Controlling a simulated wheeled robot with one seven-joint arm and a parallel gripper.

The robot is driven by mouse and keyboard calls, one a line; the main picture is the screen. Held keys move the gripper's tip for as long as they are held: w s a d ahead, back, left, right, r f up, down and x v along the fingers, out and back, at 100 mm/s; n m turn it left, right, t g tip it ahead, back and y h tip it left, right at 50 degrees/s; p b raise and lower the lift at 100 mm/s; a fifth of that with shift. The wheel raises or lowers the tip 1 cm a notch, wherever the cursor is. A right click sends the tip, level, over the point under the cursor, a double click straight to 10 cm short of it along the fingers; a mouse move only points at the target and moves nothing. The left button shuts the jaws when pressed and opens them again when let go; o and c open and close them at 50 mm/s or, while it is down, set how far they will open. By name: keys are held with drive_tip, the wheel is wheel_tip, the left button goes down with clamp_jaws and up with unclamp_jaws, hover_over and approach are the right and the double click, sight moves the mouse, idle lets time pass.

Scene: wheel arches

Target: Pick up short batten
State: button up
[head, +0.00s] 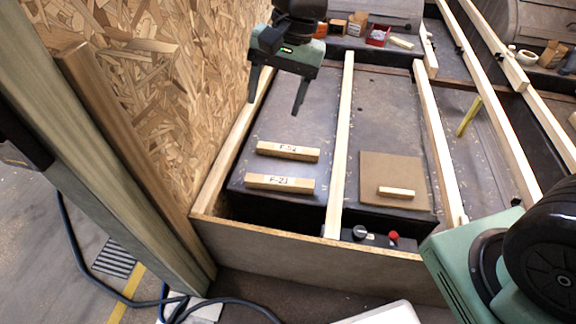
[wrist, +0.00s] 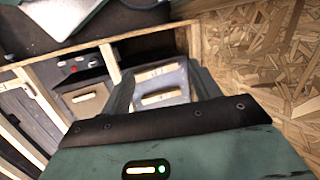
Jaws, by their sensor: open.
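A short pale batten (head: 397,192) lies on a brown square board (head: 376,169) in the middle bay. It also shows small at the left in the wrist view (wrist: 83,98). Two longer wooden blocks lie in the left bay: one marked F-52 (head: 288,151) and one marked F-21 (head: 280,183). Both also show between my fingers in the wrist view. My gripper (head: 274,106) is open and empty above the far part of the left bay, away from the short batten and the blocks.
Long pale rails (head: 342,140) divide the bays. A chipboard wall (head: 180,80) rises on the left, close to my gripper. A yellow stick (head: 469,116) leans in the right bay. A red box (head: 378,37) and small blocks stand at the back.

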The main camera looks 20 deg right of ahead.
drive_tip(key=w+d+f+m+t+y+b, duration=0.1)
drive_tip(key=w+d+f+m+b, duration=0.3)
drive_tip(key=w+f, duration=0.45)
drive_tip(key=w+d+f+m+b, duration=0.2)
drive_tip(key=w+f+m+b, duration=0.4)
drive_tip(key=w+f, duration=0.25)
drive_tip(key=m+t+b, duration=0.1)
drive_tip(key=m+b, duration=0.8)
drive_tip(key=b, duration=0.2)
approach(288, 148)
drive_tip(key=b+x, duration=0.4)
drive_tip(key=shift+s+d+f+b, duration=0.1)
drive_tip(key=shift+d+f+b, duration=0.1)
drive_tip(key=shift+f+b, duration=0.15)
drive_tip(key=b+x, duration=0.4)
drive_tip(key=x, duration=0.2)
drive_tip(key=shift+a, duration=0.2)
drive_tip(key=shift+r, duration=0.1)
drive_tip(key=c, duration=1.2)
drive_tip(key=shift+r, duration=0.1)
